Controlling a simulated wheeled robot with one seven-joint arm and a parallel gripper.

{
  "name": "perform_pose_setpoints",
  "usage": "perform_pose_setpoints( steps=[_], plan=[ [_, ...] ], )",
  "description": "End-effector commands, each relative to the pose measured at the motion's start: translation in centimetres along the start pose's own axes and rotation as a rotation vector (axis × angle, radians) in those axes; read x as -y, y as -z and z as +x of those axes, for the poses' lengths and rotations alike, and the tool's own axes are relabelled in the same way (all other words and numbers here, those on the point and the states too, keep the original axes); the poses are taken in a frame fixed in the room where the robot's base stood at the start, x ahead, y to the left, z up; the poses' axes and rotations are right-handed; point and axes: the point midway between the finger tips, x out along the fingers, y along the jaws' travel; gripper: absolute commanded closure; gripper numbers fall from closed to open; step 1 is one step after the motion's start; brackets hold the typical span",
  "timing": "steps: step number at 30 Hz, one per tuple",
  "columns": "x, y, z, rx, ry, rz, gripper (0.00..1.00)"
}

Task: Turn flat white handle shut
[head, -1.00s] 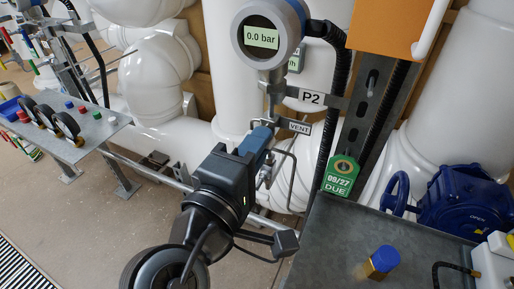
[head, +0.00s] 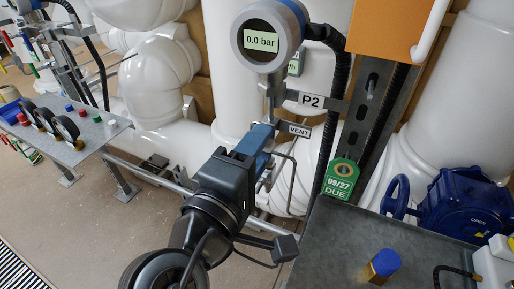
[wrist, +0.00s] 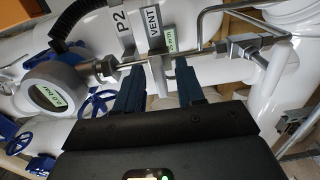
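The pressure gauge (head: 268,36) reads 0.0 bar and stands on a thin grey pipe with the P2 and VENT (head: 299,130) tags. My gripper (head: 262,138) reaches up to this pipe just left of the VENT tag. In the wrist view my gripper (wrist: 158,85) is open, its two blue fingers apart on either side of a flat pale handle-like piece (wrist: 158,72) below the VENT tag. I cannot tell if either finger touches it. In the head view my gripper and arm hide this piece.
A grey bench (head: 335,240) with a blue-capped brass piece (head: 381,264) stands at the right, beside a blue valve actuator (head: 465,205). A green due tag (head: 341,178) hangs above the bench. A bent grey tube (wrist: 205,25) runs close to the fingers.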

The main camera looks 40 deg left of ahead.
Motion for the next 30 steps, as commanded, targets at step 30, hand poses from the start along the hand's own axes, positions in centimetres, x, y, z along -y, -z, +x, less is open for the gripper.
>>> perform_pose_setpoints(
  steps=[30],
  plan=[
    [0.0, 0.0, -7.8, 0.0, 0.0, 0.0, 0.62]
  ],
)
